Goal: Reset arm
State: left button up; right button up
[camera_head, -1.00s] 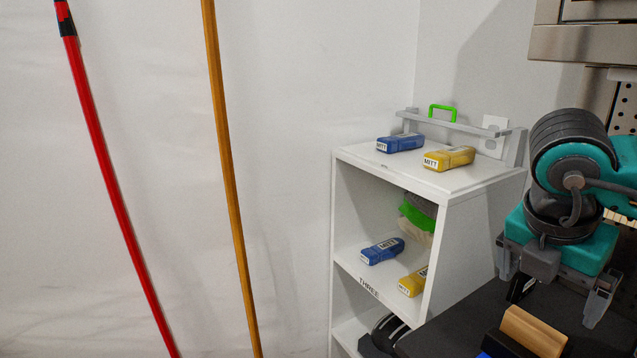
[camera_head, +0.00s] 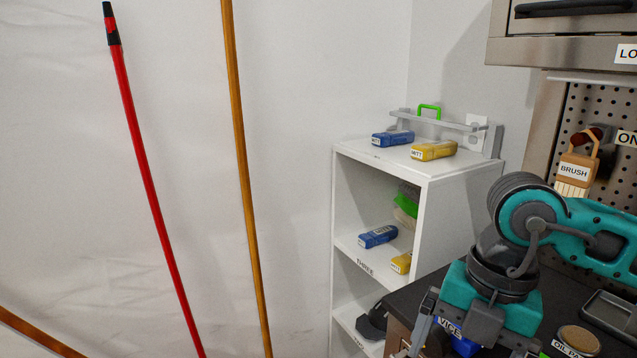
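My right gripper (camera_head: 470,350) hangs at the lower right, pointing down over the dark bench top, at the end of a teal and grey arm. One grey finger shows at its left side; the other fingertip is cut off or hidden at the bottom edge. A blue thing labelled VICE (camera_head: 456,330) shows behind and beneath it; I cannot tell whether they touch. My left gripper is not in the picture.
A white shelf (camera_head: 427,200) holds blue and yellow MITT items (camera_head: 433,150). A red pole (camera_head: 147,190) and an orange pole (camera_head: 243,160) stand by the wall. A brush (camera_head: 574,172) hangs on the pegboard. A tray (camera_head: 612,314) and a tin (camera_head: 579,339) lie on the bench.

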jog(key=s+a+n+g+y, duration=0.2)
jog(key=s+a+y, duration=0.15)
jog(key=a, duration=0.35)
jog(key=s+a+n+g+y, duration=0.2)
jog(key=a+y, duration=0.2)
jog(key=a, duration=0.2)
jog(key=w+a+r+m+t+y, duration=0.25)
jog(key=a+r+y, duration=0.4)
jog(key=y, duration=0.45)
jog(key=w+d+f+m+t+h, duration=0.5)
jog(key=f+m+t, duration=0.2)
jog(key=m+t, duration=0.35)
jog(key=w+d+f+m+t+h, duration=0.45)
jog(key=f+m+t, duration=0.25)
jog(key=m+t, duration=0.3)
jog(key=s+d+f+m+g+h, duration=0.3)
jog(key=s+f, duration=0.3)
jog(key=f, duration=0.5)
jog(key=s+d+f+m+g+h, duration=0.4)
jog(key=s+d+f+h, duration=0.1)
jog(key=f, duration=0.6)
jog(key=shift+s+d+g+h, duration=0.3)
jog(key=shift+s+d+g, duration=0.15)
jog(key=shift+s, duration=0.25)
